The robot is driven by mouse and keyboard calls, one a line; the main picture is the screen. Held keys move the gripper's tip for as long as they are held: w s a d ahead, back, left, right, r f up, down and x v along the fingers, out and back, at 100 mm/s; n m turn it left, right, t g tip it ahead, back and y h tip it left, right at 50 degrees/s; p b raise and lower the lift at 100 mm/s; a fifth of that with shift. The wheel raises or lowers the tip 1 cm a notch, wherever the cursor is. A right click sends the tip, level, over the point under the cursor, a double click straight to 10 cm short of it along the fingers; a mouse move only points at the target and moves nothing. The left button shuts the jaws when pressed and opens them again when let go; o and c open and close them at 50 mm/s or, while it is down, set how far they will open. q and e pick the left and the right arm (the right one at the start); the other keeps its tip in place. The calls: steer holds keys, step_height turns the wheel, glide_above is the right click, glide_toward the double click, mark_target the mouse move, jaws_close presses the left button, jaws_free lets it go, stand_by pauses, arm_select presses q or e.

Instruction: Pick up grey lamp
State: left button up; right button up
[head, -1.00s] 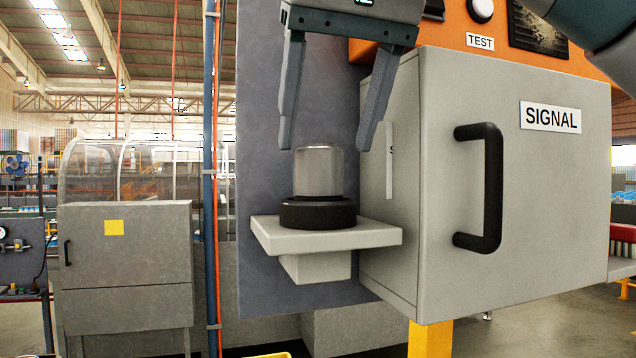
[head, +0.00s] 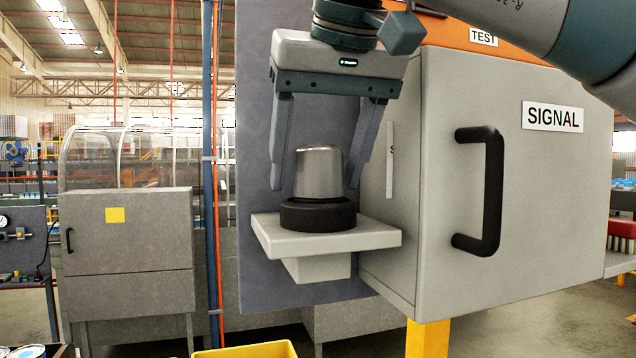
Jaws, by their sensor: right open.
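The grey lamp (head: 319,173) is a short grey cylinder with a rounded top, upright on a round black base (head: 317,214). The base sits on a small light shelf (head: 285,240) beside the grey SIGNAL box. My right gripper (head: 315,188) is open above the lamp and points down. One finger is to the left of the lamp and the other to its right, with the tips beside its body. I cannot tell whether either finger touches it. My left gripper is not in view.
The SIGNAL box (head: 560,200) with a black handle (head: 480,190) stands close to the right of the lamp. A dark grey panel (head: 258,130) is behind. A blue pipe (head: 208,180) runs up on the left. A yellow bin (head: 245,350) shows at the bottom.

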steer(key=c, duration=1.2)
steer(key=shift+r, duration=0.1)
steer(key=shift+r, duration=0.75)
step_height(320, 180, up, 7)
steer(key=shift+f+b, duration=0.2)
steer(key=shift+b, duration=0.3)
steer(key=shift+r, duration=0.85)
steer(key=shift+f, duration=0.1)
